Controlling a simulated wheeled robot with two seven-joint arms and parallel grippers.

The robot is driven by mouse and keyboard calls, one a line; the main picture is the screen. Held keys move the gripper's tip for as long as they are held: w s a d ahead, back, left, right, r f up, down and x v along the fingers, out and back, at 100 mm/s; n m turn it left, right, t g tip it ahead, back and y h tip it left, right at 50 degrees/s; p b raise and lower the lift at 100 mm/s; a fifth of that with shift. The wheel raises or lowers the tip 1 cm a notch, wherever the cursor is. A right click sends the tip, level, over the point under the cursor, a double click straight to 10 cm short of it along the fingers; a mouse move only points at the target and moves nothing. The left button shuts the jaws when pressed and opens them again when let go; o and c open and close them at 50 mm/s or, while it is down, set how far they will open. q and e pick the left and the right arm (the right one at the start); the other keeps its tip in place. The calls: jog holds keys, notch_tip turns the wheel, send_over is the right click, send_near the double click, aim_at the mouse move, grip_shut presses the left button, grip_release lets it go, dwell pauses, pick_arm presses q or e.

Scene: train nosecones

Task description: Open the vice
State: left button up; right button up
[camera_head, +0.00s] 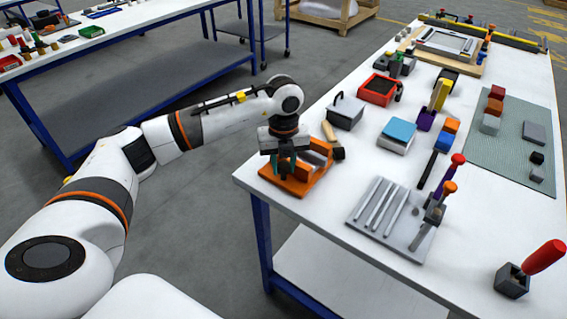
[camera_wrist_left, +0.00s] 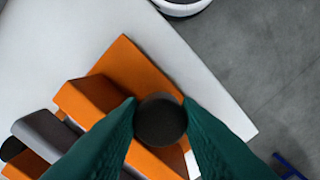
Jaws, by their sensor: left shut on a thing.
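The orange vice (camera_head: 297,186) stands at the near left corner of the white table. My left gripper (camera_head: 286,172) is over its near left end, pointing down. In the left wrist view the vice (camera_wrist_left: 128,62) shows its orange base and blocks, with a grey block between them. The teal fingers of my left gripper (camera_wrist_left: 160,122) are shut on a dark round knob (camera_wrist_left: 160,116) at one end of the vice. The part under the knob is hidden. A dark round end also shows on the vice's opposite side. My right gripper is not in view.
Right of the vice lies a grey grooved tray (camera_head: 365,205) with screwdrivers beside it. Behind it are a grey box (camera_head: 345,113), a blue-topped block (camera_head: 397,135) and a red bin (camera_head: 378,90). The table's near left edge (camera_head: 250,190) is close to the vice.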

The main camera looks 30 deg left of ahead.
pick_arm(q)
jog(key=shift+w+a+r, duration=0.1)
jog(key=shift+w+r, duration=0.05)
jog(key=shift+r, duration=0.05)
jog(key=o, duration=1)
jog(key=shift+a, duration=0.15)
jog(key=shift+c, duration=0.2)
jog(key=shift+d+f, duration=0.1)
jog(key=shift+d, duration=0.15)
